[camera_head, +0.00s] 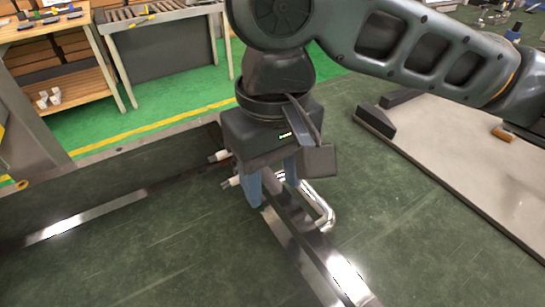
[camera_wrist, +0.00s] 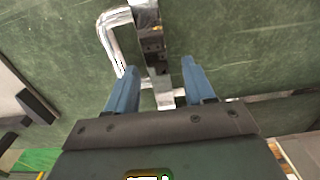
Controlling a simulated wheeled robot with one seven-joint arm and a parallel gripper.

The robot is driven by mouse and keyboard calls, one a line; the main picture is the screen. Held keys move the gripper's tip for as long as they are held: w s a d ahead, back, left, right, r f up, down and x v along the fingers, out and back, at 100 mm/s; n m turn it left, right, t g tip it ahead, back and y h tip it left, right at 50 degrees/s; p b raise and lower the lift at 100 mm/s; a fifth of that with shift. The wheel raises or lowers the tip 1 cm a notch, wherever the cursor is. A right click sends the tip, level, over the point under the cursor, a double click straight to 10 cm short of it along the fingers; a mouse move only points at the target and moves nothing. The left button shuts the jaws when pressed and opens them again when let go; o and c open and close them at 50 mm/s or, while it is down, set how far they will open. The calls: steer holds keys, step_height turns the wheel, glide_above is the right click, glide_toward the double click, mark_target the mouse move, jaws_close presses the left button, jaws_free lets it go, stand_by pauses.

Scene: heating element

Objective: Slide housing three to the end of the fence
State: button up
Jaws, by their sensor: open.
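My gripper (camera_head: 268,190) points down with its two blue fingers apart, over the upper end of a dark metal rail (camera_head: 283,232). A bent silver tube (camera_head: 325,208) lies along the rail's right side. It also shows in the wrist view (camera_wrist: 113,40), left of a dark slotted metal piece (camera_wrist: 152,42). Two pale-tipped terminals (camera_head: 230,182) stick out left of the fingers. In the wrist view, my gripper (camera_wrist: 160,82) is open, with a pale metal piece (camera_wrist: 165,99) visible between the fingers. I cannot tell which part is housing three; the gripper hides much of this area.
A long dark strip with a bright metal edge (camera_head: 88,215) runs across the green table at left. A light grey board (camera_head: 450,150) with dark blocks lies at right. Wooden benches stand behind. The front left of the green surface is clear.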

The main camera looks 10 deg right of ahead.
steer(key=shift+f, duration=1.85)
jaws_close()
